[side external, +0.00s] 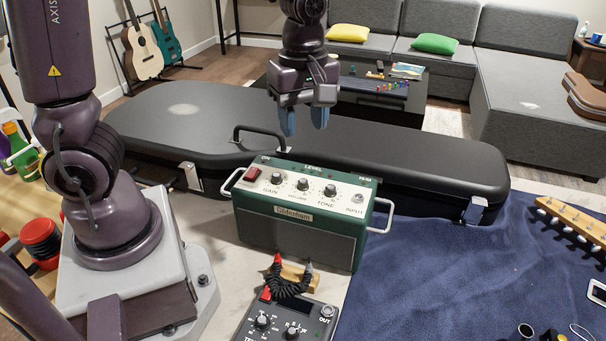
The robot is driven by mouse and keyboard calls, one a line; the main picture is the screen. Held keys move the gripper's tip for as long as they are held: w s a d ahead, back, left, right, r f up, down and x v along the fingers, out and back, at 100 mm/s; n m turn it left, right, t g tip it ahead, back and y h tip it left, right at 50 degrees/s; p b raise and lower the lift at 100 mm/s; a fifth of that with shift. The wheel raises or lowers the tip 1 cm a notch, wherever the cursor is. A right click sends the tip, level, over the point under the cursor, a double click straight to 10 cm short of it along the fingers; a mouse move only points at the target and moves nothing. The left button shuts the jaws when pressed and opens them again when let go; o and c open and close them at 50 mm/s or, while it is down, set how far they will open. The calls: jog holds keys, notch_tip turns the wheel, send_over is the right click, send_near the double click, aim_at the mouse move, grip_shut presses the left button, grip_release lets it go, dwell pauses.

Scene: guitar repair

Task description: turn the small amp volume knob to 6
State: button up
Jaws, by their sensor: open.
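The small green amp (302,211) stands on the light worktop with its control panel facing up. The volume knob (302,184) is the middle one of three black knobs, between the gain knob (276,179) and the tone knob (330,190). Its pointer and scale are too small to read. My gripper (305,120) hangs above and behind the amp, pointing down. Its two blue fingertips are apart with nothing between them, and it touches nothing on the amp.
A black guitar case (410,160) lies close behind the amp. A pedal (285,318) with a coiled cable lies in front. A blue cloth (450,260) covers the right side.

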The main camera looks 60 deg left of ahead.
aim_at(303, 180)
notch_tip(303, 180, down, 11)
jog(key=shift+f, duration=0.2)
jog(key=shift+c, duration=0.3)
grip_shut()
jog(key=shift+m, duration=0.3)
